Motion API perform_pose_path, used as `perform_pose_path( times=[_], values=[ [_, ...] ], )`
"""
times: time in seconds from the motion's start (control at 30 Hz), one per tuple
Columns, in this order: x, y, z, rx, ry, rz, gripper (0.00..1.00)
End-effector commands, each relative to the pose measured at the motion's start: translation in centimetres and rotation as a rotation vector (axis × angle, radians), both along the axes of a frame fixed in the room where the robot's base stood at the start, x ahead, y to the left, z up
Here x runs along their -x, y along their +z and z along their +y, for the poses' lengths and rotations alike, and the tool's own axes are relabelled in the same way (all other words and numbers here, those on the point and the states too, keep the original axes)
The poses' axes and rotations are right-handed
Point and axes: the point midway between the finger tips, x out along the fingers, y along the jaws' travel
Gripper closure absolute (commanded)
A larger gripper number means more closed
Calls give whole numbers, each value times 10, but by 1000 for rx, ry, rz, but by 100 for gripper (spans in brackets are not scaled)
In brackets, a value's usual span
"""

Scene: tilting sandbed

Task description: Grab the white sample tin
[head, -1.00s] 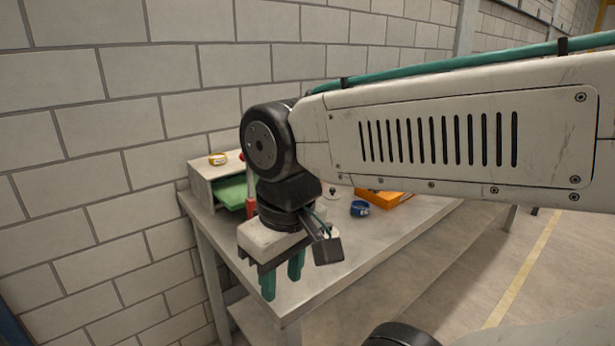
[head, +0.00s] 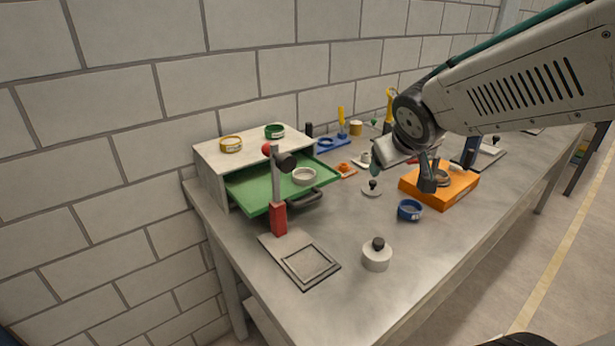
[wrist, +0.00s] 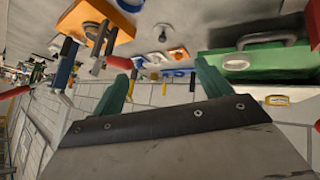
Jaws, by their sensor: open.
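The white sample tin (head: 304,176) is a low round tin in the open green tray (head: 250,190). The tray is pulled out from a pale box (head: 212,170) at the left end of the bench. The tin also shows in the wrist view (wrist: 237,65), near the tray's dark handle. My gripper (wrist: 162,75) has its two green fingers apart with nothing between them. In the head view it is over the bench's back middle, right of the tray and well apart from the tin; its fingers are mostly hidden there.
A post with a red base (head: 279,218) stands in front of the tray. Yellow (head: 231,144) and green (head: 274,131) tins sit on the box. A blue tin (head: 410,210), an orange block (head: 455,190) and a knobbed white weight (head: 376,259) are on the bench. Its front middle is fairly clear.

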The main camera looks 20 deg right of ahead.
Motion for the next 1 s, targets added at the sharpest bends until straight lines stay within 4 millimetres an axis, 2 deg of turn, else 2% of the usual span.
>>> perform_pose_path(
  times=[0.03, 0.1, 0.2, 0.3, 0.4, 0.6, 0.73, 1.0],
  values=[
    [-29, -5, -8, 21, 46, -58, 23],
    [-67, -9, -10, 31, 143, -156, 23],
    [-110, -22, 1, -11, 313, -266, 23],
    [-135, -41, 21, -106, 488, -339, 23],
    [-142, -59, 42, -227, 638, -378, 23],
    [-134, -79, 68, -418, 809, -399, 23],
    [-135, -85, 78, -460, 843, -400, 23],
    [-156, -97, 99, -462, 847, -401, 23]
  ],
)
